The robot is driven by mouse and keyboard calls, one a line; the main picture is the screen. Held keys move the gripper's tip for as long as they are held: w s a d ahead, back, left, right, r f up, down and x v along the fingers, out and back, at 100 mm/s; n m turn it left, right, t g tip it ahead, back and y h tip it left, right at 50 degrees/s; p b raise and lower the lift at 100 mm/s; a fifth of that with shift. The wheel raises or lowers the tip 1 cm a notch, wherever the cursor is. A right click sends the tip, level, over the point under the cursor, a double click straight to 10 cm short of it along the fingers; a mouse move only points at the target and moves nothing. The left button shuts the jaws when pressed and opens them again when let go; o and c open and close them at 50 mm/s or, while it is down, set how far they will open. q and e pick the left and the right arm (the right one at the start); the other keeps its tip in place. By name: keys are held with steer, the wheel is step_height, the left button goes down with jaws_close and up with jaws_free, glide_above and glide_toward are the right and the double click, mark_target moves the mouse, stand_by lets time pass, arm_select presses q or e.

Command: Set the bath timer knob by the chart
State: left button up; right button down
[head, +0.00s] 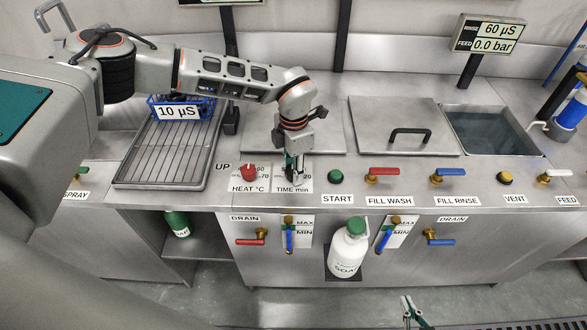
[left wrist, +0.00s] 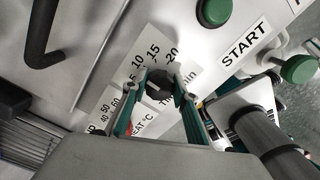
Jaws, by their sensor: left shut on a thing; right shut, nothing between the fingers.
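The timer knob (left wrist: 158,84) is dark and round, on the plate marked TIME min (head: 291,188). In the left wrist view the numbers 10, 15 and 20 show around its far side; I cannot tell surely which number its pointer faces. My left gripper (head: 293,172) points down over the knob, its fingers shut on the knob's sides, and hides most of it in the head view. My right gripper (head: 411,309) is shut and empty, low in front of the counter. I cannot make out a chart in these views.
The red HEAT knob (head: 249,172) is just left of the timer. The green START button (head: 335,176) is to its right, then the red FILL WASH valve (head: 383,172). A soap bottle (head: 347,249) stands below the counter edge. A lidded bath (head: 404,137) lies behind.

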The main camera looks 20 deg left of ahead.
arm_select(q)
steer(key=shift+r, duration=0.1)
stand_by(0.4)
steer(key=o, duration=1.1)
step_height(320, 180, up, 12)
steer(key=shift+s, duration=0.1)
